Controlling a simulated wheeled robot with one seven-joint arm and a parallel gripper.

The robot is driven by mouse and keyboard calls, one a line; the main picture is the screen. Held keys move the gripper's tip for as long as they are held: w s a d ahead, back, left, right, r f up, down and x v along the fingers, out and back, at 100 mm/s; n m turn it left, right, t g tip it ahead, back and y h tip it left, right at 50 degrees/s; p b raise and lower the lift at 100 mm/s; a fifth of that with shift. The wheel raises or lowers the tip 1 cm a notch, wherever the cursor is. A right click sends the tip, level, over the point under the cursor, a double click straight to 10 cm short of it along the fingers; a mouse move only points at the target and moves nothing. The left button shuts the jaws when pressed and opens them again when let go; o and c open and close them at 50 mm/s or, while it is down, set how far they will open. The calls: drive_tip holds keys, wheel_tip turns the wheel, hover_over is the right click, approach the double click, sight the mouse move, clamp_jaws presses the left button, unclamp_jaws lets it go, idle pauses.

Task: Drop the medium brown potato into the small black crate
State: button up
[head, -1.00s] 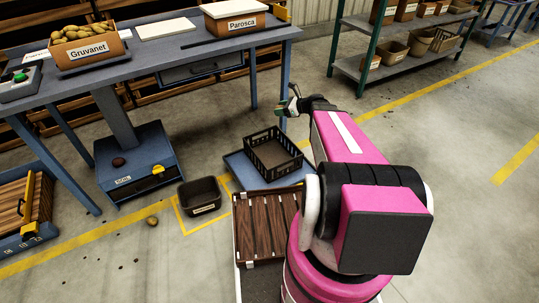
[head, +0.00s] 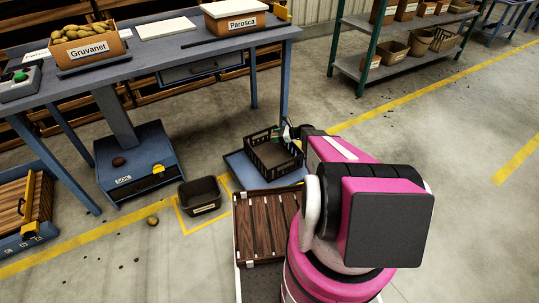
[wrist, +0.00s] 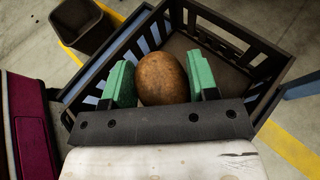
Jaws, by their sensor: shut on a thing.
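My gripper (wrist: 163,85) is shut on a brown potato (wrist: 162,78), held between its two green fingers in the wrist view. Behind the potato in that view is the small black crate (wrist: 213,38), with slatted walls and an empty-looking brown floor. In the head view the crate (head: 262,168) stands on a blue platform, and my gripper (head: 282,136) is at its far right rim. The potato cannot be made out in the head view. The wrist view does not show clearly how high the potato is above the crate floor.
A dark bin (head: 201,195) stands on the floor left of the crate; a loose potato (head: 152,220) lies nearby. Another dark potato (head: 118,161) is on the blue scale. The blue table (head: 180,50) carries Gruvanet and Parosca boxes. A brown slatted box (head: 262,225) is in front of the crate.

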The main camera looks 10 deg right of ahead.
wheel_tip(320, 180, down, 6)
drive_tip(key=shift+r, duration=0.1)
idle(0.4)
drive_tip(key=o, duration=1)
drive_tip(key=v, duration=1.1)
drive_tip(key=shift+a, duration=0.1)
